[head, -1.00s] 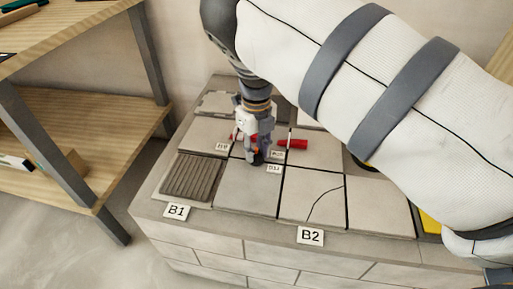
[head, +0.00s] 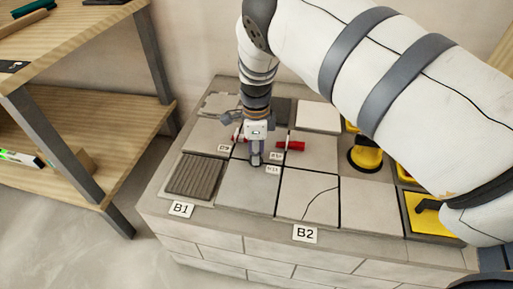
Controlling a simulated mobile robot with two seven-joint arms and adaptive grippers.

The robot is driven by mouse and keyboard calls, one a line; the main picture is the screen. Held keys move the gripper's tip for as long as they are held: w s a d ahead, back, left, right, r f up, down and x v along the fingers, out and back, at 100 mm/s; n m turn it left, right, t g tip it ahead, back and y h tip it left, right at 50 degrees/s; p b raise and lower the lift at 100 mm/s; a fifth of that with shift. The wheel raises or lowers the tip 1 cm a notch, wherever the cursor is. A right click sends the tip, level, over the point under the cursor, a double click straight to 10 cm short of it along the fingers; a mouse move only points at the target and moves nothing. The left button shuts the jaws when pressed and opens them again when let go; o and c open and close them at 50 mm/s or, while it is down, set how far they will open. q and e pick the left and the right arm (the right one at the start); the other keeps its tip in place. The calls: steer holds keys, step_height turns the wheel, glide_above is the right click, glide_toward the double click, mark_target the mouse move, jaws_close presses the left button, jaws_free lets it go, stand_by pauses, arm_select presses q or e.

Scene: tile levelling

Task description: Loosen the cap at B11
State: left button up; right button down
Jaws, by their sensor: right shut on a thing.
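My right gripper (head: 256,160) points down at the joint between the tiles, its fingers close together beside a small label (head: 272,169) that seems to read B11. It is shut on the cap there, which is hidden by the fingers. A red cap (head: 291,146) shows right of the gripper, behind the label (head: 276,156). Another bit of red (head: 238,135) shows left of the gripper, partly hidden, near a label (head: 224,148). My left gripper is not in view.
Grey tiles (head: 248,188) cover a block-built bench, one cracked (head: 309,196) and one ribbed (head: 196,176). Signs B1 (head: 180,209) and B2 (head: 305,234) stand at its front edge. A yellow-and-black tool (head: 367,154) and a yellow tray (head: 414,225) are at right. Wooden shelving (head: 78,125) stands left.

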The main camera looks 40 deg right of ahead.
steer(key=n+p, duration=0.1)
steer(key=n, duration=0.3)
steer(key=shift+n, duration=0.3)
steer(key=n, duration=0.3)
steer(key=shift+d+n+p, duration=0.1)
steer(key=shift+n+p, duration=0.3)
steer(key=n, duration=0.4)
steer(key=shift+p, duration=0.3)
steer(key=n, duration=0.9)
steer(key=shift+n+p, duration=0.3)
steer(key=n, duration=0.9)
steer(key=shift+n, duration=2.2)
